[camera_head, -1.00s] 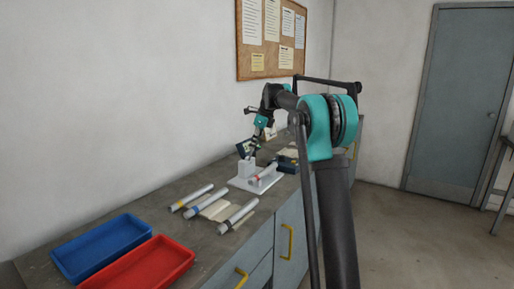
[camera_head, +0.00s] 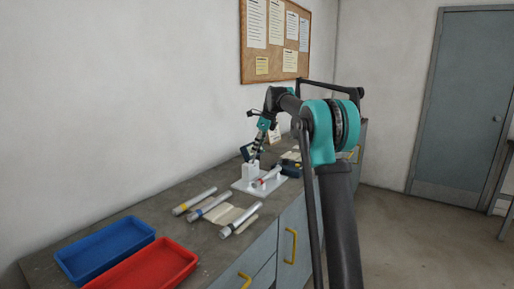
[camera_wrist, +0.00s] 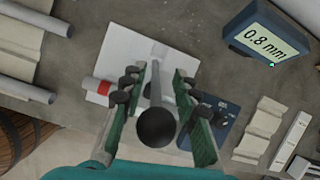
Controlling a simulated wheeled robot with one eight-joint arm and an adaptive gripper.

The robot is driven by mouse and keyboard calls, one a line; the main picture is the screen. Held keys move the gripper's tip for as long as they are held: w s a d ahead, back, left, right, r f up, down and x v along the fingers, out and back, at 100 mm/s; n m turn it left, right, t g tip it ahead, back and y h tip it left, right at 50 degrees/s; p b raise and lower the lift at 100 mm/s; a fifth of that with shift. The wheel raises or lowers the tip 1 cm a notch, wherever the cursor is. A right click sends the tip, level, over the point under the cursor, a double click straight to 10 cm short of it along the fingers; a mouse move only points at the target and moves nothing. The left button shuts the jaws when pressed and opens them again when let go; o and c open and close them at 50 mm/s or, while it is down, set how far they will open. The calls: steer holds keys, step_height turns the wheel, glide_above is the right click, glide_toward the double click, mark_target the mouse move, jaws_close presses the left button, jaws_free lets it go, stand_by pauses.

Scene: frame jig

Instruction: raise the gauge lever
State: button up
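The gauge lever is a grey rod with a black ball knob (camera_wrist: 156,127), standing up toward the camera in the wrist view. My gripper (camera_wrist: 158,78) is open, with one green-padded finger on each side of the rod and gaps visible between. The lever's foot is on a white jig plate (camera_wrist: 118,42). A gauge display (camera_wrist: 265,38) reads 0.8 mm at the upper right. In the head view my gripper (camera_head: 254,158) is over the white jig (camera_head: 249,172), too small there to show its fingers clearly.
A red-banded tube (camera_head: 266,177) lies on the jig. Several banded tubes lie nearer on the bench, including a yellow-banded one (camera_head: 195,201). A blue tray (camera_head: 107,249) and a red tray (camera_head: 148,268) are at the near end. A dark blue device (camera_wrist: 218,118) sits beside the jig.

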steer(key=v, duration=1.2)
steer(key=shift+a, duration=0.1)
